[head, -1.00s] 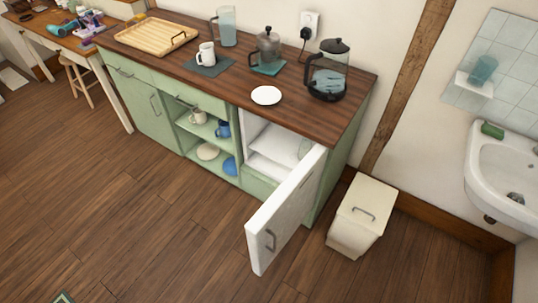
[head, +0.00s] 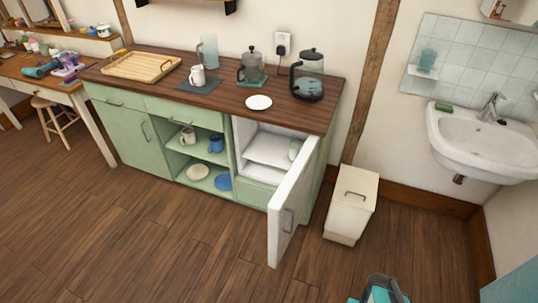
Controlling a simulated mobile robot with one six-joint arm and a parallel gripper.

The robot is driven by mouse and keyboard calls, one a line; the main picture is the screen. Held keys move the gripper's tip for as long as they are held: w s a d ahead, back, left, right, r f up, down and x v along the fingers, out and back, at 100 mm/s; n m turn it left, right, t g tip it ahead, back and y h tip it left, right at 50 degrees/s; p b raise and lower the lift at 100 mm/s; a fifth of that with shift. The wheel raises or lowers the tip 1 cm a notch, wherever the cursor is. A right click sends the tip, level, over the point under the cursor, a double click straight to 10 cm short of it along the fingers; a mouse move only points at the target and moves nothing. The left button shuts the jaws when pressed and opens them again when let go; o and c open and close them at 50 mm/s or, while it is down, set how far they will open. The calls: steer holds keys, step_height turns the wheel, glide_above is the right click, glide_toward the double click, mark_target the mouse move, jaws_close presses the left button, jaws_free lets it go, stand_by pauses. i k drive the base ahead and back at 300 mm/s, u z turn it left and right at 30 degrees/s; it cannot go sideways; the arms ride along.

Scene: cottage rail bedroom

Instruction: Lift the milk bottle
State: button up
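A pale, translucent bottle-like shape (head: 295,148) stands inside the open white fridge compartment at the right end of the green counter. It may be the milk bottle; it is too small and partly covered by the door to be sure. The fridge door (head: 292,205) is swung wide open toward me.
A cream bin (head: 351,205) stands right of the open door. The countertop (head: 215,92) carries a kettle (head: 308,77), white plate (head: 259,102) and wooden tray (head: 140,66). Floor ahead is clear.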

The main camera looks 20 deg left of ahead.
mark_target(294, 147)
steer(key=u, duration=0.15)
steer(key=i, duration=0.75)
steer(key=u, duration=0.65)
steer(key=i, duration=0.6)
steer(key=u, duration=0.5)
steer(key=k, duration=0.6)
steer(key=z, duration=1.65)
